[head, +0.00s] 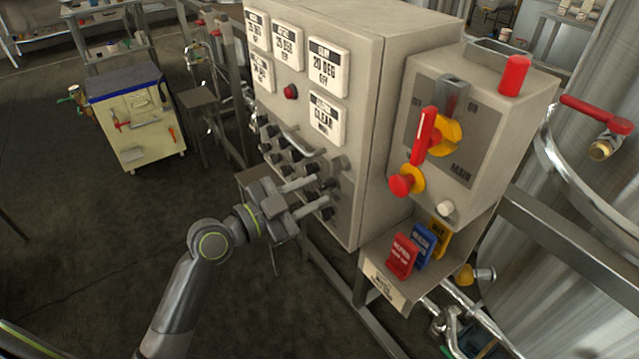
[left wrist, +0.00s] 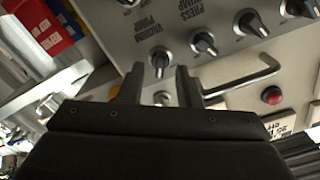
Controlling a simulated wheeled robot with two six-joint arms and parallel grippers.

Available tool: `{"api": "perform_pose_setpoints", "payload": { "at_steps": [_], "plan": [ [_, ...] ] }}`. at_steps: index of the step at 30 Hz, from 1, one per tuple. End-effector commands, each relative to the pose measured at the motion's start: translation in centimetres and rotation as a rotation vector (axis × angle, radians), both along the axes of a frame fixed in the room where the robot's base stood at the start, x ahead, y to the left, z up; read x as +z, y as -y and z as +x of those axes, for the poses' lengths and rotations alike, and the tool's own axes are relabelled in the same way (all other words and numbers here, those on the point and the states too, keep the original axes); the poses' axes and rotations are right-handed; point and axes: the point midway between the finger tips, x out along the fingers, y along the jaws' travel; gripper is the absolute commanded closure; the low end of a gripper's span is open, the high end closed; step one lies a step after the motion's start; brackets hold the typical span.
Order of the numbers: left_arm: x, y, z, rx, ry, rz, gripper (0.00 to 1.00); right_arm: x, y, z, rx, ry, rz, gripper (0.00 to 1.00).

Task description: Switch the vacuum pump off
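My left gripper (head: 318,192) reaches from the left to the lower front of the grey control panel (head: 372,80), which carries rows of black knobs. In the left wrist view, the knob beside the "vacuum pump" label, the vacuum pump knob (left wrist: 160,60), shows between the tips of my left gripper (left wrist: 160,72). The two fingers are apart, one on each side of the knob; I cannot tell whether they touch it. The knob's exact setting is too small to read. In the head view, I cannot single out this knob among the fingers. My right gripper is not in view.
A bent metal handle (left wrist: 245,80) sticks out close to the fingers. A red button (head: 290,91) and label plates are above. A steel tank (head: 600,200) stands further right. Open floor lies left.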

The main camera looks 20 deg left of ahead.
Motion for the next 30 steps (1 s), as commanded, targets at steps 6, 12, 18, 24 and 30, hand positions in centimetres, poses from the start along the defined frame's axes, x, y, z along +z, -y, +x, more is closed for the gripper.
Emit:
{"api": "perform_pose_setpoints", "payload": {
  "at_steps": [6,12,18,24,30],
  "plan": [
    [0.1,1.2,1.7,0.002,0.001,-0.001,0.69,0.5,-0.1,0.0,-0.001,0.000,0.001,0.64],
    [0.0,1.5,2.0,0.000,-0.001,0.001,0.69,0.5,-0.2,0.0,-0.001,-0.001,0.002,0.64],
    [0.0,1.5,1.9,0.000,-0.001,0.001,0.74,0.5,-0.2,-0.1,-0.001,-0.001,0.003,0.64],
    [0.0,1.5,1.9,0.000,-0.001,0.001,1.00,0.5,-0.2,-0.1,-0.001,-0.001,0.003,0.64],
    [0.0,1.5,1.9,0.001,-0.006,-0.007,1.00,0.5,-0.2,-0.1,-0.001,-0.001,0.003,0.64]
  ]
}}
